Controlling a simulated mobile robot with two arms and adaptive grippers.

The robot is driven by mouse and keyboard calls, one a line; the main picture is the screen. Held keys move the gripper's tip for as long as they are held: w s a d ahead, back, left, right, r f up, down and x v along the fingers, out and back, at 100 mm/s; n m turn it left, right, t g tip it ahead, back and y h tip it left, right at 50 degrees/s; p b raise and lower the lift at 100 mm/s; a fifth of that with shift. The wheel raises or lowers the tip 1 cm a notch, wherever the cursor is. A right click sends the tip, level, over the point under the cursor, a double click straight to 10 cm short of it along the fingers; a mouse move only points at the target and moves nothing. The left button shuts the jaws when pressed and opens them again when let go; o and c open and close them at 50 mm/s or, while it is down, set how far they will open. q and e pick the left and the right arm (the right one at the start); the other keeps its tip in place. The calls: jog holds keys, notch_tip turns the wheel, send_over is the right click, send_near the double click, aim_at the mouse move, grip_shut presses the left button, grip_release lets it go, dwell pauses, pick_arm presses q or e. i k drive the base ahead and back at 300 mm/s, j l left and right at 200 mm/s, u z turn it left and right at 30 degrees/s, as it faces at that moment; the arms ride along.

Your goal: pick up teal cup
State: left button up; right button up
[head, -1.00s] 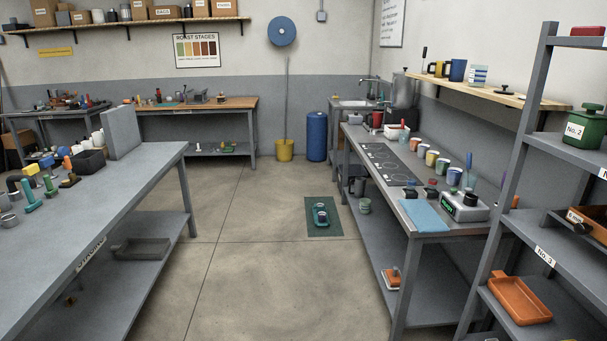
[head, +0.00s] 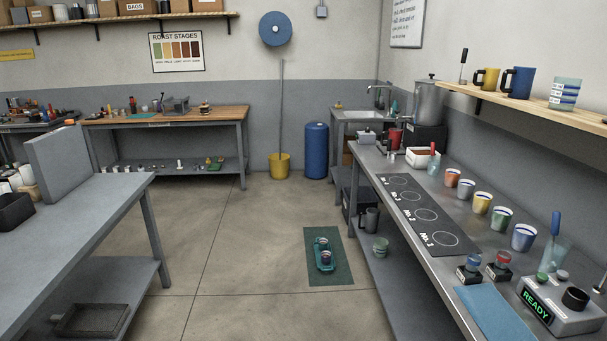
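Neither of my grippers is in view. The green one comes closest to teal in that row. A pale teal and white banded cup or stack (head: 564,92) stands on the wall shelf, right of a yellow mug (head: 487,78) and a blue mug (head: 518,82). I cannot tell which of these is the teal cup.
A teal carrier (head: 316,254) with small items lies on a green floor mat (head: 340,275) in the aisle. The right bench (head: 395,238) also holds a hob plate, a blue cloth (head: 495,312) and a scale reading READY (head: 560,312). The left bench (head: 95,210) borders open floor.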

aim_at(324, 243)
jog(key=i, duration=1.85)
jog(key=i+j+z, duration=0.1)
jog(key=i+z, duration=0.15)
jog(key=i, duration=0.35)
jog(key=i+j+z, duration=0.25)
jog(key=i, duration=0.4)
jog(key=i+j+z, duration=0.25)
jog(key=i, duration=0.3)
jog(key=i+j+z, duration=0.25)
jog(key=i+j, duration=0.25)
jog(key=i, duration=0.1)
